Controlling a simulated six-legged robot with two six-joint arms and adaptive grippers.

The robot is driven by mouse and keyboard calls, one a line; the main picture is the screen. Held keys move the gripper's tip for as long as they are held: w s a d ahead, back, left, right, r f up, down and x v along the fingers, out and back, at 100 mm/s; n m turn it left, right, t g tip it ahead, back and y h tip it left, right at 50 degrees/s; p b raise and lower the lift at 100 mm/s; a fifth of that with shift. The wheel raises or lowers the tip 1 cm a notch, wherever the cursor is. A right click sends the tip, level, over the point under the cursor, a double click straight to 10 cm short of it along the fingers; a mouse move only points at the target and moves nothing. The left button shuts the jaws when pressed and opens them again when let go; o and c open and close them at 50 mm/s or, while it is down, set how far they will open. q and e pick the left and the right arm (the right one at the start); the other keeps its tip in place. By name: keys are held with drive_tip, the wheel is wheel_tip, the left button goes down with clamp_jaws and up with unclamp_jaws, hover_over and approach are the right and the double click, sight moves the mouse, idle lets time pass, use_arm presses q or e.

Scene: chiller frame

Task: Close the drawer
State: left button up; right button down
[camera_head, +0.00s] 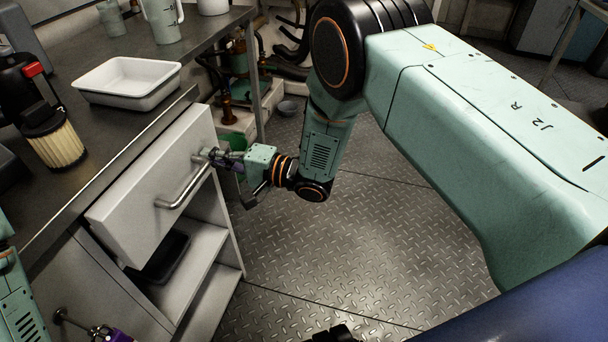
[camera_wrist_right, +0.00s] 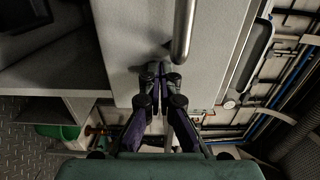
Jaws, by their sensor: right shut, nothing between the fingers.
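The drawer has a pale grey front (camera_head: 135,205) under the dark worktop, with a metal bar handle (camera_head: 184,188). The front stands out from the cabinet below, but how far the drawer is open is hard to tell. My right gripper (camera_head: 204,156) is shut and empty, its tips at the drawer front beside the handle's far end. In the right wrist view the closed fingertips (camera_wrist_right: 158,70) are against or very close to the front (camera_wrist_right: 125,45), beside the handle (camera_wrist_right: 183,30). My left gripper (camera_head: 98,331) shows only partly at the bottom left, away from the drawer.
A white tray (camera_head: 128,80) and a lamp-like device with a ribbed filter (camera_head: 55,145) stand on the worktop (camera_head: 60,95). Open shelves (camera_head: 190,260) with a black bin (camera_head: 165,257) lie below the drawer. The metal floor (camera_head: 330,255) in front is clear.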

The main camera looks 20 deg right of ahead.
sight(197, 152)
drive_tip(key=shift+x, duration=1.5)
drive_tip(key=shift+w+a, duration=0.15)
drive_tip(key=shift+a, duration=0.1)
use_arm(q)
drive_tip(key=shift+w+a+f, duration=0.1)
drive_tip(key=shift+f, duration=0.15)
use_arm(e)
drive_tip(key=shift+r, duration=0.1)
drive_tip(key=shift+w+a, duration=0.1)
use_arm(q)
drive_tip(key=shift+r, duration=0.15)
